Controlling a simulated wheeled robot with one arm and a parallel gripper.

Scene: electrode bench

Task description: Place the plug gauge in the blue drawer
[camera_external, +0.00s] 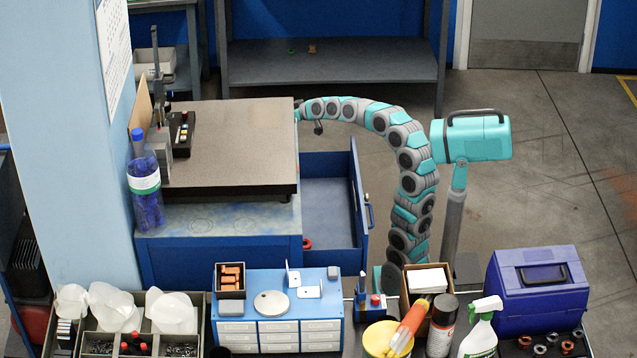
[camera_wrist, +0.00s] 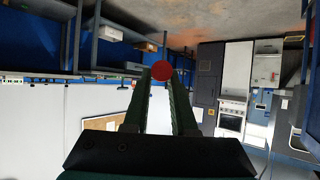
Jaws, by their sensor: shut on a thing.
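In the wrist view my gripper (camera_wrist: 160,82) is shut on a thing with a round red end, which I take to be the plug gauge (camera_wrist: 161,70). Only its red end shows, between the fingertips. The gripper and gauge cannot be made out there.
The dark surface plate (camera_external: 235,140) carries a stand (camera_external: 160,90) and a black case (camera_external: 182,134) at its left. A blue bottle (camera_external: 145,180) stands at its left front. A crowded worktop fills the foreground.

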